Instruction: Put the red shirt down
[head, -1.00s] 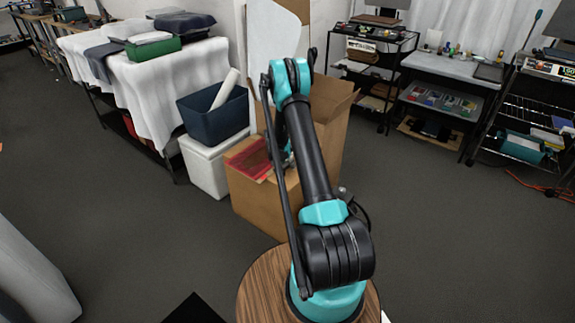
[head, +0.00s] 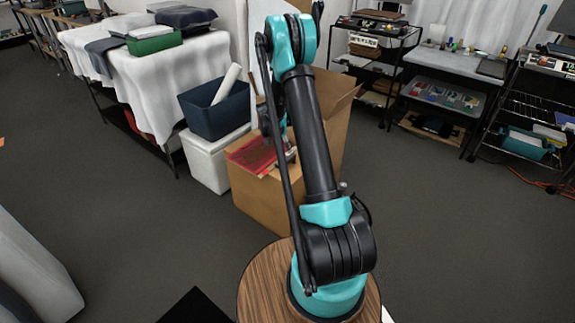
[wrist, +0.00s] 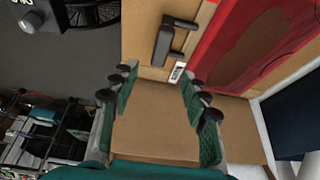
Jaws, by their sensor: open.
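The red shirt (head: 250,153) lies flat on top of a cardboard box (head: 262,203) in the head view, partly hidden by my arm. In the wrist view, the red shirt (wrist: 213,52) fills the upper right, with a brown patch within it. My gripper (wrist: 160,82) is open, its teal fingers apart with nothing between them but the view of cardboard. The shirt lies to the right of the fingers there, apart from them. In the head view, my gripper is mostly hidden behind my arm, near the shirt's right side.
A taller open cardboard box (head: 335,115) stands behind my arm. A dark blue bin (head: 215,112) sits on a white box (head: 207,165) to the left. A cloth-covered table (head: 165,85) stands further left. Shelves line the right. The floor in front is clear.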

